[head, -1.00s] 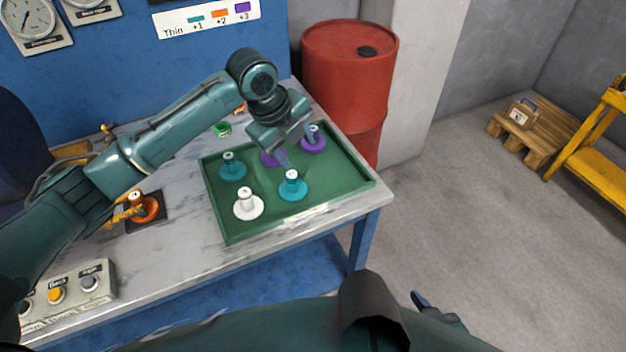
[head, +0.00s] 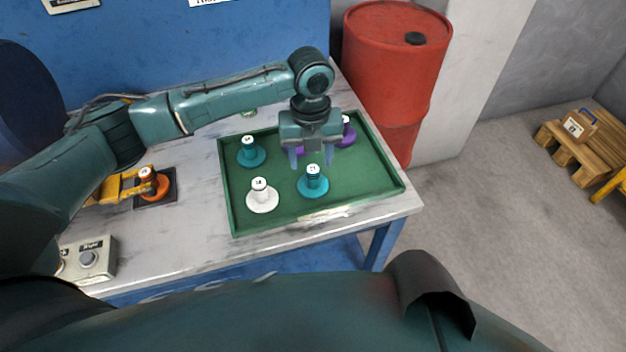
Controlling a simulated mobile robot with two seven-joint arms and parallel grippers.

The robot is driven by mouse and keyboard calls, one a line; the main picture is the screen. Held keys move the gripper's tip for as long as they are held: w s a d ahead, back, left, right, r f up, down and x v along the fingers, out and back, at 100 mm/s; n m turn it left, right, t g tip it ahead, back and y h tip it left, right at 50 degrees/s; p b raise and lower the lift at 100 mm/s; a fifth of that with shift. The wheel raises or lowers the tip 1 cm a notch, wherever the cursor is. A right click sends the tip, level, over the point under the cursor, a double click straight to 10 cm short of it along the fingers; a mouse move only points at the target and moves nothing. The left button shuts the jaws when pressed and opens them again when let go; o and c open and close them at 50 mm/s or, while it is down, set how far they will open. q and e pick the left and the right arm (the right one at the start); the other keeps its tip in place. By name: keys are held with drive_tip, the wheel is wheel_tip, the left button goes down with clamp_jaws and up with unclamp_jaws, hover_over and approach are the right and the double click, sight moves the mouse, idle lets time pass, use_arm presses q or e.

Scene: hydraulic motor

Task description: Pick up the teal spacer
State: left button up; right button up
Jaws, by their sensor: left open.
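Two teal spacers stand upright in the green tray (head: 375,190). One teal spacer (head: 313,184) is at the front middle of the tray, and the other teal spacer (head: 250,154) is at the back left. My left gripper (head: 315,163) points down with its fingers apart, just above and behind the front teal spacer. Nothing shows between the fingers. Its wrist and fingers partly hide a purple spacer behind. My right gripper cannot be made out in the head view.
A white spacer (head: 261,196) stands left of the front teal one. A purple spacer (head: 346,133) is at the tray's back right. An orange spacer (head: 150,184) sits on a dark pad at the left. A red barrel (head: 393,75) stands behind the table. The tray's right part is clear.

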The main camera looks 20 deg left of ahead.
sight(313, 169)
use_arm(q)
drive_tip(key=f, duration=0.4)
drive_tip(key=shift+s+d+f, duration=0.1)
drive_tip(key=shift+d+f, duration=0.15)
drive_tip(key=shift+f, duration=0.15)
clamp_jaws()
wheel_tip(313, 169, up, 10)
drive_tip(key=shift+r+p, duration=0.1)
drive_tip(key=shift+p, duration=0.2)
idle(0.4)
